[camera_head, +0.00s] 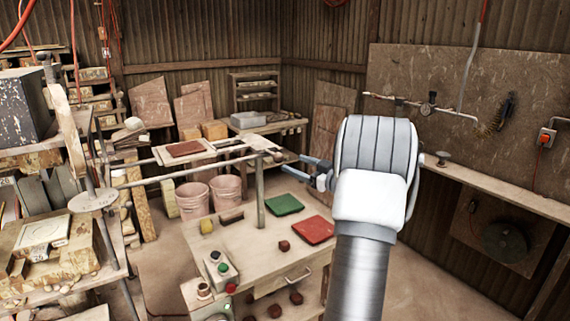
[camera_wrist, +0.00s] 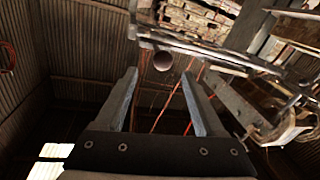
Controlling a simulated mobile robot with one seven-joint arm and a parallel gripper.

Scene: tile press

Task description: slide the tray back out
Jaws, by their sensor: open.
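The tray appears to be the pale flat board (camera_head: 205,156) on two metal rails (camera_head: 160,180) in the head view. A dark red tile (camera_head: 186,148) lies on it, with darker pieces towards its right end. My gripper (camera_head: 292,163) is right of the tray, its blue-grey fingers pointing left near the rail ends and apart from the board. The gripper is open and empty. In the wrist view the two fingers (camera_wrist: 160,95) stand wide apart, with a round tube end (camera_wrist: 163,61) beyond them. I cannot tell a tray handle clearly.
Below is a workbench (camera_head: 225,250) with a green tile (camera_head: 285,205), a red tile (camera_head: 314,230) and a button box (camera_head: 220,268). A metal post (camera_head: 261,200) rises from it. Two pink buckets (camera_head: 225,192) stand behind. A cluttered shelf (camera_head: 60,240) fills the left side.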

